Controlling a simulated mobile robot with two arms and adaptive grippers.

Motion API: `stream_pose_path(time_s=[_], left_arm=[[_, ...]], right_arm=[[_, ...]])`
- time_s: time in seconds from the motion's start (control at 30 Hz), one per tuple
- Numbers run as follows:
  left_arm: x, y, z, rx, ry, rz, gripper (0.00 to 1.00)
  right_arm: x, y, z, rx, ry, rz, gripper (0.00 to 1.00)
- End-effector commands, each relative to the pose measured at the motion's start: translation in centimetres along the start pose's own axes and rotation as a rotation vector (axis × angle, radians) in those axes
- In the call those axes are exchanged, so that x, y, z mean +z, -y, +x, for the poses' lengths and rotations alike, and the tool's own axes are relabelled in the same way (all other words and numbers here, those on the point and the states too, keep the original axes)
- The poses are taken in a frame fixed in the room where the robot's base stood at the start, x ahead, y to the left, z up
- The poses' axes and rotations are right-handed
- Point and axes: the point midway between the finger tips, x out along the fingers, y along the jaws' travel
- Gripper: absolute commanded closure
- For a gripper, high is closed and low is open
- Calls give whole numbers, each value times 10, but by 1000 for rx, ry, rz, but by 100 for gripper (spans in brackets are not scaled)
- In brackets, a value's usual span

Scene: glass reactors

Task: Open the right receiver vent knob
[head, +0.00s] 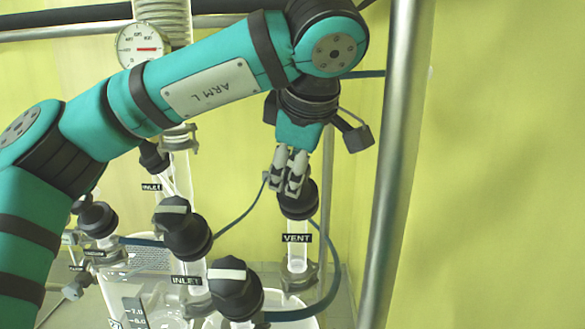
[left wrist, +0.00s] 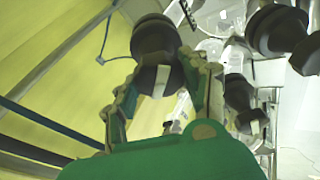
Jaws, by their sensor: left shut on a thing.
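The vent knob (head: 298,206) is black and round and sits on top of a clear glass tube with a black VENT label (head: 297,238). My left gripper (head: 289,182) reaches down onto it from above and is shut on it, covering its upper part. In the left wrist view the dark knob (left wrist: 153,45) with a pale stripe lies between the two fingers of the gripper (left wrist: 163,75). How far the knob is turned cannot be told. My right gripper is not in view.
Two black knobs with white stripes, an INLET knob (head: 182,232) and a lower one (head: 235,290), stand close on the left. A metal post (head: 393,165) rises just right of the vent. A round gauge (head: 142,46) is at the upper left. Thin dark hoses run around the vent tube.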

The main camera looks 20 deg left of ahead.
Motion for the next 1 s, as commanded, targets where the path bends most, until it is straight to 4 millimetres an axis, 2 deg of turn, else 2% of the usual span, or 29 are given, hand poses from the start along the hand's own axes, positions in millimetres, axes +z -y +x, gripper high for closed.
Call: stream_pose_path(time_s=[1.0], left_arm=[[0,0,1,-252,2,-933,86]], right_arm=[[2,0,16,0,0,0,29]])
